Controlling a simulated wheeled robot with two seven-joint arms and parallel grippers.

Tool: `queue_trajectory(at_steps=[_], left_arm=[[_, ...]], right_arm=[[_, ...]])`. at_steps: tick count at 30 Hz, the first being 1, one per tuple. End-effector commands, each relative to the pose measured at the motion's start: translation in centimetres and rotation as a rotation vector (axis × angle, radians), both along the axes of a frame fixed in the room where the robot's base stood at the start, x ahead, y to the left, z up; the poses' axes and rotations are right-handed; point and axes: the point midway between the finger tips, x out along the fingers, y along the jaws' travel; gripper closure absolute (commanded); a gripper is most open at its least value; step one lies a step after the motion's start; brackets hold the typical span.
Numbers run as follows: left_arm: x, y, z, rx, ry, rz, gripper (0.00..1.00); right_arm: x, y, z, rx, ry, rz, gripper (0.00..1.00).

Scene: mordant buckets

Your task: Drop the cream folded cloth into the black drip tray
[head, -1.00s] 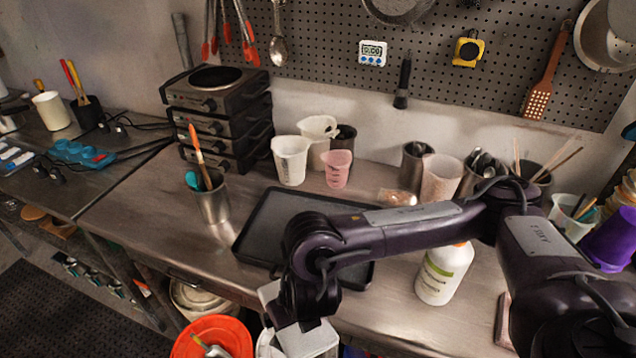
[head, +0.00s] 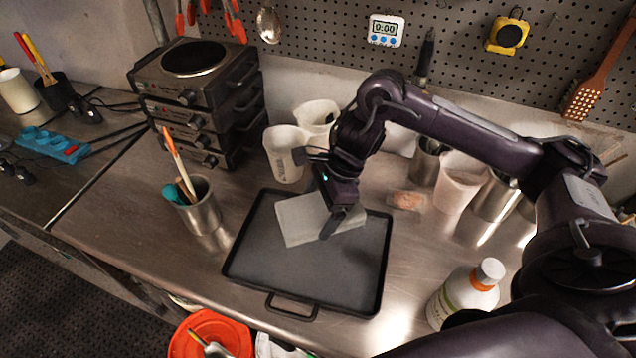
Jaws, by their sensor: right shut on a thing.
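The cream folded cloth (head: 298,220) shows as a flat pale square over the back half of the black drip tray (head: 290,268). My right gripper (head: 330,212) points down from above and is shut on the cloth near its right side. The fingers hide part of the cloth. I cannot tell whether the cloth touches the tray floor or hangs just above it. The rest of the tray is bare. My left gripper is not in view.
A steel cup of tools (head: 200,208) stands left of the tray, and stacked hot plates (head: 195,95) stand behind it. White beakers (head: 284,153) stand behind the tray. A white bottle (head: 465,292) is at the right. A red bucket (head: 210,335) is below the front edge.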

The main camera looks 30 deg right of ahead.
Motion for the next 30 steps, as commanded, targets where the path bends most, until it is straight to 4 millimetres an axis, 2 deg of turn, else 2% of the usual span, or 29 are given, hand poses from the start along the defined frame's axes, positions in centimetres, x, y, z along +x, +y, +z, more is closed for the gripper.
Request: queue_trajectory(at_steps=[7, 11, 14, 18, 22, 29, 30], left_arm=[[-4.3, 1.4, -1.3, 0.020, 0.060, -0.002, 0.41], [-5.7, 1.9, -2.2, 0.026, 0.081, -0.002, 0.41], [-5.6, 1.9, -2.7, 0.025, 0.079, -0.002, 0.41], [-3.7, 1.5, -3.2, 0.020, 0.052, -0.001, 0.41], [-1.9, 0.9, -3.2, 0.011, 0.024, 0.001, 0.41], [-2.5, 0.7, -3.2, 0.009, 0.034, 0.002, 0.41], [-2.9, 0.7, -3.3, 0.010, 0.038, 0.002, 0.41]], right_arm=[[0.0, -0.1, -1.3, 0.000, 0.001, 0.019, 0.34], [0.0, -0.1, -2.7, -0.001, 0.000, 0.017, 0.34], [0.0, -0.1, -3.9, 0.000, 0.000, 0.017, 0.34], [0.0, -0.1, -5.4, 0.000, 0.001, 0.017, 0.34], [0.0, -0.1, -5.9, 0.000, -0.002, 0.018, 0.34], [0.0, -0.1, -5.9, 0.000, -0.003, 0.017, 0.34], [0.0, -0.1, -5.9, 0.000, -0.002, 0.018, 0.07]])
